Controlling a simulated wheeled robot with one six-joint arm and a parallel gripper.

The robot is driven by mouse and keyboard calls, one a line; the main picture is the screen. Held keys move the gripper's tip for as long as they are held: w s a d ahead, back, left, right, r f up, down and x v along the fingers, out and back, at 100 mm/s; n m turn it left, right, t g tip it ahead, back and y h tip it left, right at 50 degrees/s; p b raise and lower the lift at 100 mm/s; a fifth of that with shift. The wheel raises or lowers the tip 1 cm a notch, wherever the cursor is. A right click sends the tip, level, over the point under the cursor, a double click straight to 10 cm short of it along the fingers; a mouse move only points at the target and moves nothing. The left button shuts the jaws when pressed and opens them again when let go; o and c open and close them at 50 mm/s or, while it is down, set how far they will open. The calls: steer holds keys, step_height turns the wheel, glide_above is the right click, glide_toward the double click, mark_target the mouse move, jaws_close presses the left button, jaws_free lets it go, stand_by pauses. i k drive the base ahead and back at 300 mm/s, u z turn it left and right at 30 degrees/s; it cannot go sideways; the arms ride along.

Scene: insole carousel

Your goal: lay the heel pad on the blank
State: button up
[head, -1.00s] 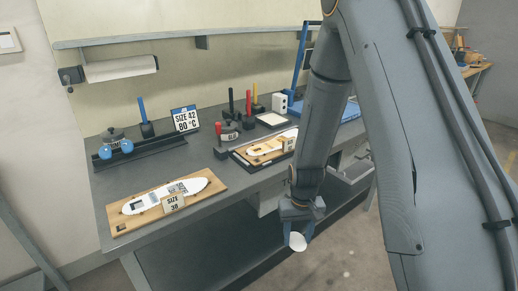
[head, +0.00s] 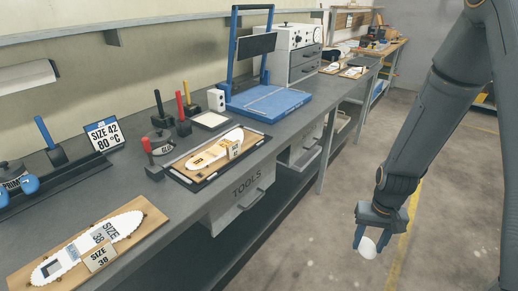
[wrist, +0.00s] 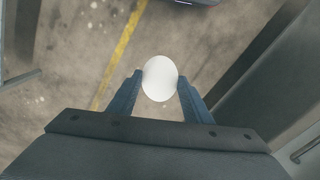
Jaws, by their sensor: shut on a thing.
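My gripper (head: 371,239) is shut on a white oval heel pad (head: 367,248), held over the floor in front of the bench, at the right of the head view. In the wrist view the heel pad (wrist: 160,79) sits between the two blue fingers (wrist: 159,90). Two white insole blanks lie on wooden boards on the bench. One blank (head: 128,222), on the board marked size 38, is at the lower left. The other blank (head: 199,161) is on a board in a dark tray, near the bench middle. Both are well apart from my gripper.
The grey bench (head: 150,180) runs along the wall with a tools drawer (head: 247,195) under its front edge. The floor around my gripper is clear.

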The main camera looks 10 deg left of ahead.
mark_target(199, 161)
steer(key=z, duration=0.95)
steer(key=i, duration=1.1)
steer(key=u, duration=2.9)
